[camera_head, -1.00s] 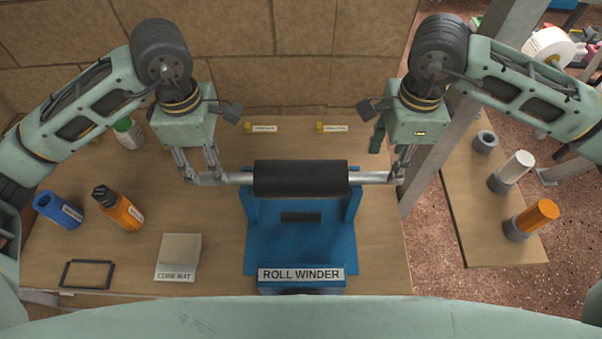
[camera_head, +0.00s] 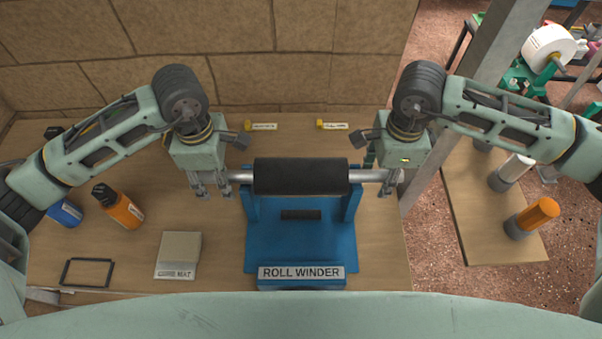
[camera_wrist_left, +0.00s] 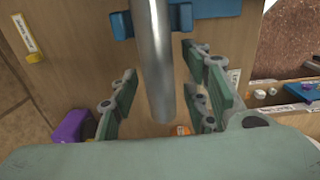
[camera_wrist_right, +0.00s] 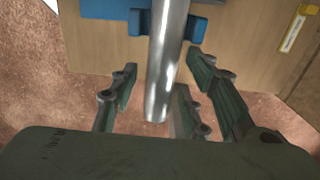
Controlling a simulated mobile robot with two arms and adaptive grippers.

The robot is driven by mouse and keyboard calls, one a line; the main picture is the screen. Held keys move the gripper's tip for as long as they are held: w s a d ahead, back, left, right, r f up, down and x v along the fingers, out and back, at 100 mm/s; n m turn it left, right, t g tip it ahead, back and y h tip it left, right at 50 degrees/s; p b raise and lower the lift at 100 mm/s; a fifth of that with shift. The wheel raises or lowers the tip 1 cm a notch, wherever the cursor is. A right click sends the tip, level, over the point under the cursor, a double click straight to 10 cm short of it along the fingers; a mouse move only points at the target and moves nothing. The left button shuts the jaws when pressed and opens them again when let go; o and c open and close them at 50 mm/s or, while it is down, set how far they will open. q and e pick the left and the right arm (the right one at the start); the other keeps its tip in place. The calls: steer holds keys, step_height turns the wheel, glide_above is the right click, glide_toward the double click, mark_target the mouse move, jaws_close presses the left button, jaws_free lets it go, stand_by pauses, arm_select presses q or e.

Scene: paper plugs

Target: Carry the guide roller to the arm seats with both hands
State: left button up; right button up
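The guide roller (camera_head: 300,176) has a black sleeve and silver shaft ends. It lies level across the two upright arms of the blue roll winder (camera_head: 260,249), seemingly resting in the seats; the seat contact is partly hidden. My left gripper (camera_head: 211,190) is at the left shaft end. In the left wrist view the bare shaft (camera_wrist_left: 156,70) runs between its spread fingers, with gaps on both sides. My right gripper (camera_head: 390,187) is at the right shaft end. In the right wrist view its fingers stand apart around the shaft (camera_wrist_right: 163,70).
An orange bottle (camera_head: 118,207), a blue bottle (camera_head: 66,212), a core mat block (camera_head: 179,250) and a black frame (camera_head: 87,272) are on the table's left. A side board (camera_head: 490,225) with rollers on stands is at right. A grey post (camera_head: 478,85) rises near my right arm.

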arm_select(q)
jaws_close()
arm_select(e)
jaws_close()
arm_select(q)
steer(key=shift+w+r, duration=0.1)
arm_select(e)
steer(key=shift+w+r, duration=0.1)
